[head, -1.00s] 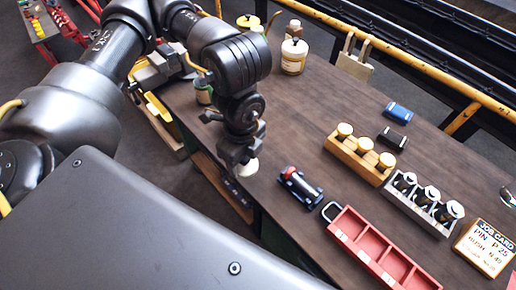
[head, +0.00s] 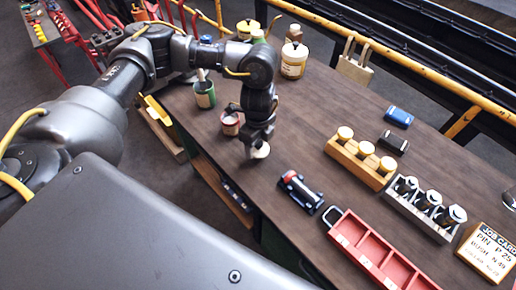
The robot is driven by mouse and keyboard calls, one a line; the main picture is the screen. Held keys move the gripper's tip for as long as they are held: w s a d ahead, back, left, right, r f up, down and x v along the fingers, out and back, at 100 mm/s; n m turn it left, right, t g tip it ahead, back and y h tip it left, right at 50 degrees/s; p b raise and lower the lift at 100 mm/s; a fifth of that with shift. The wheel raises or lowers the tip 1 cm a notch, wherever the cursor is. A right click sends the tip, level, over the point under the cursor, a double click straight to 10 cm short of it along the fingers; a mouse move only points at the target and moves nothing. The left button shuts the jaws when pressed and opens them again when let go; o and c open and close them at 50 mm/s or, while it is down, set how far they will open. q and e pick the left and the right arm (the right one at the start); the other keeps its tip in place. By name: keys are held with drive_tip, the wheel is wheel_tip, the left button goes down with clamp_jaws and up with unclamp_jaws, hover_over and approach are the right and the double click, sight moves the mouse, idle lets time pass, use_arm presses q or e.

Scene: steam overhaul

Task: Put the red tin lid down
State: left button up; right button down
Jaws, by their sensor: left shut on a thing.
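My left gripper (head: 259,142) points down over the wooden bench, shut on a small pale, round lid (head: 261,152). The lid is tilted and partly hidden by the fingers; it appears just above or at the bench top, and I cannot tell if it touches. A small red tin (head: 231,124) stands on the bench just left of the gripper, its top partly visible. My right gripper is not in view.
A green tin (head: 204,95) with something upright in it stands behind the red tin. A red and dark-blue object (head: 300,190) lies to the right, near a red divided tray (head: 375,253). Bare bench (head: 310,135) lies right of the gripper.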

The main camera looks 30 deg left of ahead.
sight(258, 149)
use_arm(q)
drive_tip(key=f, duration=0.3)
drive_tip(key=shift+w+f+p, duration=0.2)
drive_tip(key=shift+f+p, duration=0.1)
drive_tip(key=shift+p, duration=0.05)
drive_tip(key=shift+f, duration=0.1)
drive_tip(key=o, duration=1)
drive_tip(key=shift+f, duration=0.1)
drive_tip(key=shift+c, duration=0.2)
drive_tip(key=shift+r, duration=0.4)
wheel_tip(258, 149, up, 12)
drive_tip(key=shift+f+b, duration=0.2)
drive_tip(key=shift+b, duration=0.4)
